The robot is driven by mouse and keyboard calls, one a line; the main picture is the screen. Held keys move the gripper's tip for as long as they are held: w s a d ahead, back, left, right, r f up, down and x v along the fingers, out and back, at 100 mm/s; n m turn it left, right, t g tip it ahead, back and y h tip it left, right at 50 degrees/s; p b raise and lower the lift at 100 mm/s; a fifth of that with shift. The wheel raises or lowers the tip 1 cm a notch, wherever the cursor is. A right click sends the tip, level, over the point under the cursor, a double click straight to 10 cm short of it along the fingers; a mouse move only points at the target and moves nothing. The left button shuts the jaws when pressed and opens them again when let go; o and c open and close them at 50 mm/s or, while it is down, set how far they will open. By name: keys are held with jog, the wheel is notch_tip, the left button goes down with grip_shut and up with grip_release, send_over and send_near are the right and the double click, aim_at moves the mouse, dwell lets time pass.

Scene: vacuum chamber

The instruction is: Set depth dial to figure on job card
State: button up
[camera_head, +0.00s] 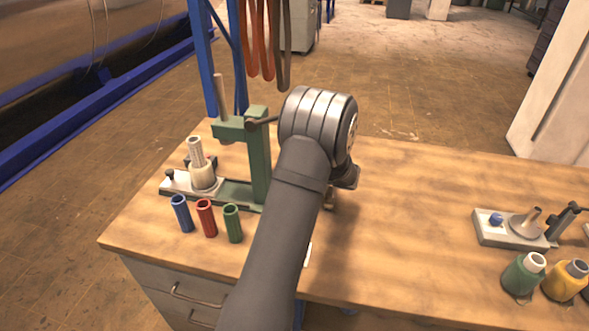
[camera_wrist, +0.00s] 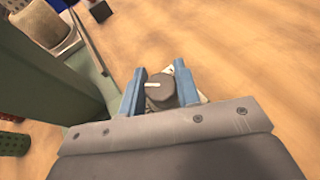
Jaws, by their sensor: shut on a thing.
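In the wrist view the depth dial (camera_wrist: 159,91) is a dark round knob with a white pointer mark on its left part. My gripper (camera_wrist: 160,84) has its two blue fingers on either side of the knob and is shut on it. A pale plate edge shows just right of the knob, under the finger; any scale figures are hidden. In the head view my arm covers the dial and the fingers. A small white piece, possibly the job card (camera_head: 307,255), shows beside my arm at the bench's front; no figure can be read on it.
The green press (camera_head: 258,160) stands close on the left, with a pale cylinder (camera_head: 203,177) on its base. Blue, red and green tubes (camera_head: 206,217) stand in front. A grey fixture (camera_head: 510,230) and green and yellow bottles (camera_head: 524,275) stand at right. The bench (camera_head: 420,200) middle is clear.

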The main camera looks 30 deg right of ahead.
jog(key=n+g+y, duration=0.2)
jog(key=n+y, duration=0.1)
jog(key=n+g+y, duration=0.2)
jog(key=n+y, duration=0.1)
jog(key=n+g+y, duration=0.1)
jog(key=n+g, duration=0.1)
jog(key=n+g+y, duration=0.2)
jog(key=n+g, duration=0.1)
jog(key=shift+s+a+n, duration=0.1)
jog(key=shift+n, duration=0.2)
jog(key=shift+g, duration=0.4)
jog(key=o, duration=1)
jog(key=shift+c, duration=0.2)
